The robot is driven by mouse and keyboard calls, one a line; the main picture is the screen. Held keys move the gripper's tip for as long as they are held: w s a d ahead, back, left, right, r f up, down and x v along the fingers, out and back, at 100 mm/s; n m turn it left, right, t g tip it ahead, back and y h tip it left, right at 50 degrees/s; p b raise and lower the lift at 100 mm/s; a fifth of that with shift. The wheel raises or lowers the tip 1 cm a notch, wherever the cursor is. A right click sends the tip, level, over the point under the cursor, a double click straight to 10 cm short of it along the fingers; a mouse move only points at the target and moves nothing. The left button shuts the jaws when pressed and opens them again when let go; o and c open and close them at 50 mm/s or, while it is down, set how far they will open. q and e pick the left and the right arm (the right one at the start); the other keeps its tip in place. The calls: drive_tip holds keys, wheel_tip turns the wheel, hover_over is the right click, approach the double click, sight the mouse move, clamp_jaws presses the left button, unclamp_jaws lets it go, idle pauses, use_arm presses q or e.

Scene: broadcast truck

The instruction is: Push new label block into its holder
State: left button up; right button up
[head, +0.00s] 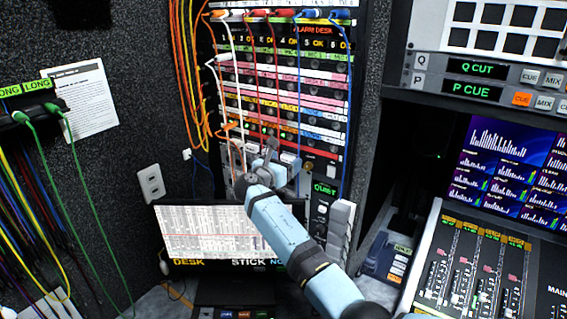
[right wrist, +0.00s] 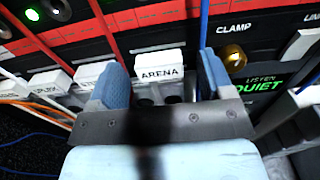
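A white label block reading "ARENA" (right wrist: 161,66) sits at the lower front edge of the rack in the right wrist view. My right gripper (right wrist: 161,76) is open, with one blue finger on each side of this block and a gap visible on both sides. Dark round openings show just below the block. How deep the block sits in its holder I cannot tell. In the head view my right gripper (head: 268,165) is at the bottom of the rack, and its wrist hides much of that row. My left gripper is not in view.
More white label blocks (right wrist: 50,82) line the row to the left. Red and blue cables hang in front of the rack, close to my fingers. A brass "CLAMP" knob (right wrist: 233,57) is to the right, above a lit "QUIET" panel (right wrist: 260,86). A monitor (head: 205,235) stands below.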

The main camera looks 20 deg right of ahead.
idle(0.3)
drive_tip(key=b+v, duration=0.2)
drive_tip(key=v, duration=1.1)
drive_tip(key=shift+s+a, duration=0.25)
drive_tip(key=shift+a, duration=0.05)
